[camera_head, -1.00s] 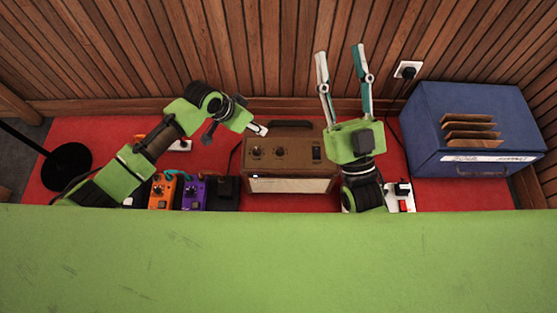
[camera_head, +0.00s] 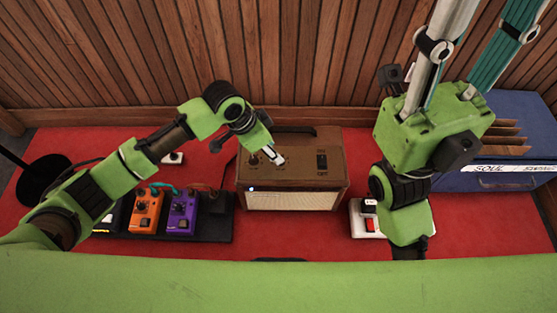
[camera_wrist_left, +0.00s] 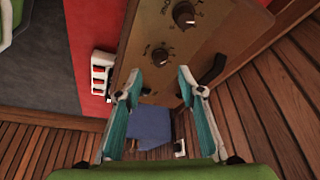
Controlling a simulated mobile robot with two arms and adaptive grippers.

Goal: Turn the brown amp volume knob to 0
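The brown amp (camera_head: 300,176) stands on the red surface, with its control panel on top. One round dark knob (camera_head: 254,160) shows left of my left gripper (camera_head: 279,158); the gripper hides the panel's middle. In the left wrist view the panel (camera_wrist_left: 205,40) has a larger knob (camera_wrist_left: 184,14) and a smaller knob (camera_wrist_left: 161,56). My left gripper (camera_wrist_left: 160,77) is open there, its teal fingers spread either side of and just short of the smaller knob. Contact cannot be told. My right gripper (camera_head: 482,38) is raised, open and empty, right of the amp.
A pedal board (camera_head: 222,232) with orange (camera_head: 147,211) and purple (camera_head: 183,214) pedals lies left of the amp. A white pedal (camera_head: 358,226) sits right of it. A blue box (camera_head: 487,181) stands at right. A wood-slat wall (camera_head: 290,50) closes the back.

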